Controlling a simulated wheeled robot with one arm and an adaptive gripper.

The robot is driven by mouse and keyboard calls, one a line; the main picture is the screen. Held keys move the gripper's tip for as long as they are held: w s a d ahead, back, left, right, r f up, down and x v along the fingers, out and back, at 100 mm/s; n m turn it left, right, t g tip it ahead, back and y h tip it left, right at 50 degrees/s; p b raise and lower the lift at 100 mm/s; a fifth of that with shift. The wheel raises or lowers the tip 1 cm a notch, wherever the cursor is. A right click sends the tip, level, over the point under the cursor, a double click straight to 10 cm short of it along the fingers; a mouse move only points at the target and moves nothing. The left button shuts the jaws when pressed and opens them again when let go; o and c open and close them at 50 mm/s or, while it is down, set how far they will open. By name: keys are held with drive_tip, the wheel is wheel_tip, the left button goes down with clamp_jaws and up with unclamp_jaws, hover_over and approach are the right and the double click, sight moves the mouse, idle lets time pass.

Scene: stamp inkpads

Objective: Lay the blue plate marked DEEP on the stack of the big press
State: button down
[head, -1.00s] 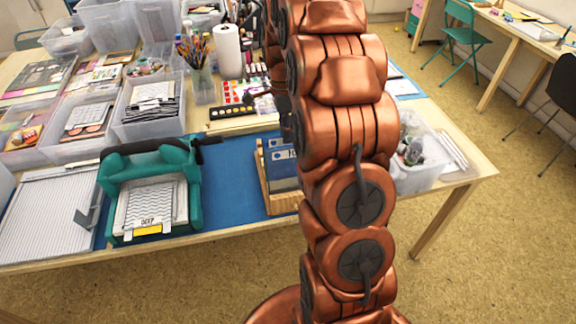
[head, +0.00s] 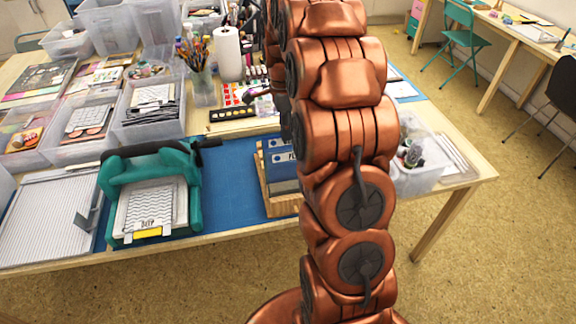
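The teal press (head: 112,190) stands at the front left of the table, with a dark lever handle at its upper right. A wooden rack (head: 262,185) right of the press holds blue plates (head: 281,166). A white label on one shows letters like "FL", cut off by my arm. I cannot make out a blue plate marked DEEP. My gripper is hidden behind my copper arm.
A blue mat (head: 232,190) lies bare between press and rack. A grey ribbed board (head: 45,225) lies left of the press. Clear bins (head: 80,120), a brush cup (head: 203,88) and a paper roll (head: 229,55) stand behind. A clear bin (head: 418,178) stands right of my arm.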

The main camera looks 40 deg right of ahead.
wheel_tip(320, 180, up, 7)
drive_tip(key=w+p, duration=0.1)
drive_tip(key=shift+d+f, duration=0.2)
idle(0.5)
